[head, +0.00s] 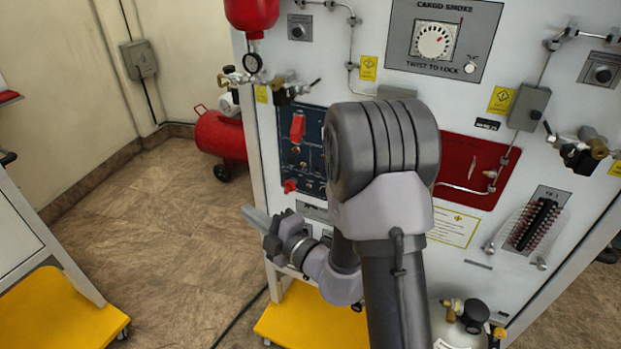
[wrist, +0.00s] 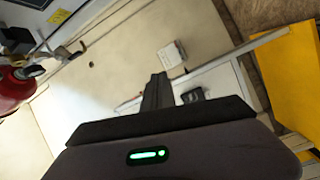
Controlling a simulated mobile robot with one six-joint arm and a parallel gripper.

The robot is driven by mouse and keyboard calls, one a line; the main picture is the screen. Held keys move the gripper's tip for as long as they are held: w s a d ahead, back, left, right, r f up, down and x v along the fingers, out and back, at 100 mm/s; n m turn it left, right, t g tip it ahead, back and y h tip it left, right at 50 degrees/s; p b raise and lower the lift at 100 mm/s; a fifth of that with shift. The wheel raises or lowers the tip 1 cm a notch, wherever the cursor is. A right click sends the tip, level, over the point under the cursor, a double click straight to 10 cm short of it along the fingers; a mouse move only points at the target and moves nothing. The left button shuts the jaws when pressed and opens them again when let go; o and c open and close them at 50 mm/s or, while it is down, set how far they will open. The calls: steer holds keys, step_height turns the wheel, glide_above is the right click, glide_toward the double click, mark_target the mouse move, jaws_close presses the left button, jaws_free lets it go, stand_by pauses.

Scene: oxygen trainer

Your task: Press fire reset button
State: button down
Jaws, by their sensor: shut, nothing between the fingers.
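My gripper (head: 252,215) is shut and empty, left of the white panel's lower left edge in the head view, pointing left. In the wrist view its closed fingers (wrist: 157,92) point away over the pale wall. The white trainer panel (head: 470,95) carries a dark blue switch panel (head: 312,125) with red guards, a red panel (head: 478,160), and round dark buttons at its top left (head: 299,30) and right (head: 603,73). I cannot tell which control is the fire reset button; labels are too small. My arm hides the panel's middle.
A red tank (head: 218,135) stands on the floor behind the trainer's left side. A red bottle with gauge (head: 252,15) hangs at the upper left. A yellow base (head: 310,315) juts out below. A second yellow-based stand (head: 55,310) is at left. Floor between is open.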

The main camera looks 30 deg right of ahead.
steer(key=d+f+m+h+p, duration=0.1)
steer(key=d+f+m+h, duration=0.7)
steer(key=d+m, duration=0.3)
steer(key=shift+s+d+f+h, duration=0.3)
steer(key=shift+d+h, duration=0.3)
steer(key=shift+d, duration=0.5)
steer(key=shift+w+d, duration=0.1)
steer(key=shift+w, duration=0.05)
steer(key=w+d+p, duration=0.2)
steer(key=w+d, duration=0.3)
steer(key=d, duration=0.1)
steer(key=shift+w+d, duration=0.15)
steer(key=shift+d, duration=0.2)
steer(key=shift+d, duration=0.1)
steer(key=shift+w+d+p, duration=0.25)
steer(key=shift+p, duration=0.2)
